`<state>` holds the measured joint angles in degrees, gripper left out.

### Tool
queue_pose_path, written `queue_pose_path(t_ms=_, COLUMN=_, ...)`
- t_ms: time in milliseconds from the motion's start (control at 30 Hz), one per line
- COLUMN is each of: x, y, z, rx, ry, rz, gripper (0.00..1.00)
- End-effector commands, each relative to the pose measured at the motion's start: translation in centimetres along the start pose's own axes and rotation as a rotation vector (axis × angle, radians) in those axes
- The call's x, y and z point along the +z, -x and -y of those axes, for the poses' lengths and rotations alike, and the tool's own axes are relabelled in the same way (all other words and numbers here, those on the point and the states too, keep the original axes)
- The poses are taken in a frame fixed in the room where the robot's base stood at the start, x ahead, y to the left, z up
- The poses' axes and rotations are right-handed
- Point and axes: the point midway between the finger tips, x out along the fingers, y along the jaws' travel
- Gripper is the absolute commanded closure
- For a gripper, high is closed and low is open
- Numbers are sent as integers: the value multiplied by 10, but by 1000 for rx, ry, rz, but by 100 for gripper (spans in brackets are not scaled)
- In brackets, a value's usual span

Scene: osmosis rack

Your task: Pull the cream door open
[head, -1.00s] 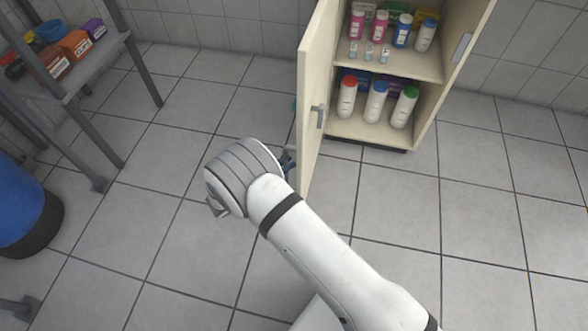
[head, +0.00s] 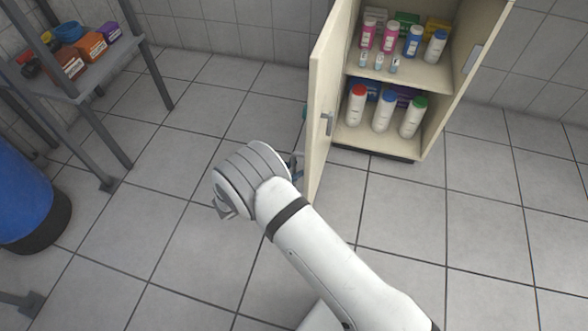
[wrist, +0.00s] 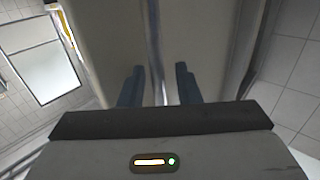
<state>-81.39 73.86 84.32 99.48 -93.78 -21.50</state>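The cream door (head: 333,80) stands wide open, swung out from the left side of the cream cabinet (head: 430,145). A grey handle (head: 327,123) shows on the door's face toward the right. My gripper (head: 296,166) is at the left of the door, close to its lower part; its fingertips are partly hidden in the head view. In the wrist view my gripper (wrist: 159,88) has its two dark blue fingers apart, with a cream surface in front. A narrow upright strip (wrist: 155,50) shows between the fingers; I cannot tell whether they touch anything.
Bottles with coloured caps (head: 382,110) stand on the cabinet's shelves. A grey rack (head: 130,50) with small boxes is at the upper left, and a blue drum (head: 25,200) stands at the left edge. The tiled floor (head: 190,160) between them and the door is clear.

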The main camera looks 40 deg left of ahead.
Motion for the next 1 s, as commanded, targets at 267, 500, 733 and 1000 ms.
queue_pose_path(t_ms=267, x=-2, y=45, z=0, rx=-4, ry=1, rz=0, gripper=70)
queue_pose_path(t_ms=500, x=0, y=71, z=0, rx=0, ry=1, rz=0, gripper=70)
queue_pose_path(t_ms=733, x=0, y=74, z=0, rx=0, ry=1, rz=0, gripper=70)
queue_pose_path(t_ms=1000, x=0, y=74, z=0, rx=0, ry=1, rz=0, gripper=70)
